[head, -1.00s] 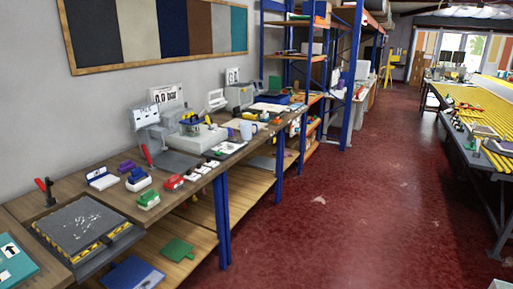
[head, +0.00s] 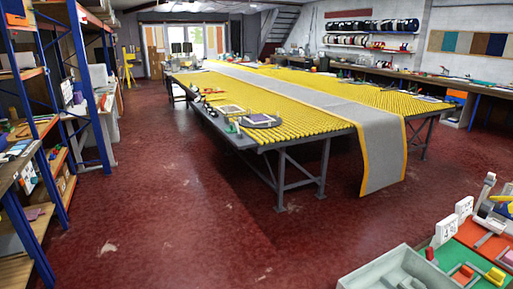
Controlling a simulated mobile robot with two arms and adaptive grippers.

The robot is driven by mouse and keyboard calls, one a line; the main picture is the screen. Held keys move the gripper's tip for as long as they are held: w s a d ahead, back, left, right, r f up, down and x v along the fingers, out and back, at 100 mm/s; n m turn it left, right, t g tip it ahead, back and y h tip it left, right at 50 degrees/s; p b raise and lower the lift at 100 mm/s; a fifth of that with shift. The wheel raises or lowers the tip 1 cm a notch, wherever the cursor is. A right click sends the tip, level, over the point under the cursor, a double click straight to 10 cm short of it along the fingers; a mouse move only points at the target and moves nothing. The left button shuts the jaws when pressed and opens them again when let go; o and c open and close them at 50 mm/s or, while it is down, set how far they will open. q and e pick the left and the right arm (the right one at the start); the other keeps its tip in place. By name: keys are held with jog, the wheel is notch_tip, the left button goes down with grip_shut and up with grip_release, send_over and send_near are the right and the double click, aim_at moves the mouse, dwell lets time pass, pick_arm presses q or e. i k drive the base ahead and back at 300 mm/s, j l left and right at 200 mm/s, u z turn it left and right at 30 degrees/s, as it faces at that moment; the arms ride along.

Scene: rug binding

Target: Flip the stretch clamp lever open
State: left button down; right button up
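I cannot make out the stretch clamp or its lever for certain. A long table with a bed of yellow rollers (head: 303,122) stands in the middle of the room. A grey runner with yellow edges (head: 383,158) lies along it and hangs over its near end. Small tools and fittings (head: 212,97) sit along the table's left rail, with a small upright green-and-grey fitting (head: 236,124) near the corner; they are too small to identify. Neither of my grippers is in view.
Blue-framed shelving (head: 72,75) lines the left side. A bench with a green top (head: 455,259), a grey bin (head: 392,270) and small coloured parts is at the lower right. The red floor (head: 170,215) between shelving and table is clear.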

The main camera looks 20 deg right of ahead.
aim_at(429, 251)
jog(key=i+z, duration=0.25)
jog(key=z, duration=0.25)
jog(key=i+j+z, duration=0.1)
jog(key=i+z, duration=0.15)
jog(key=z, duration=0.25)
jog(key=i+j+z, duration=0.2)
jog(key=z, duration=0.25)
jog(key=i+j+z, duration=0.15)
jog(key=j+z, duration=0.15)
jog(key=z, duration=0.2)
jog(key=i+j+z, duration=0.2)
jog(key=z, duration=0.2)
jog(key=i+j+z, duration=0.2)
jog(key=j+z, duration=0.15)
jog(key=i+j+z, duration=0.15)
jog(key=j+z, duration=0.25)
jog(key=i+j+z, duration=0.1)
jog(key=j+z, duration=0.25)
jog(key=l, duration=0.1)
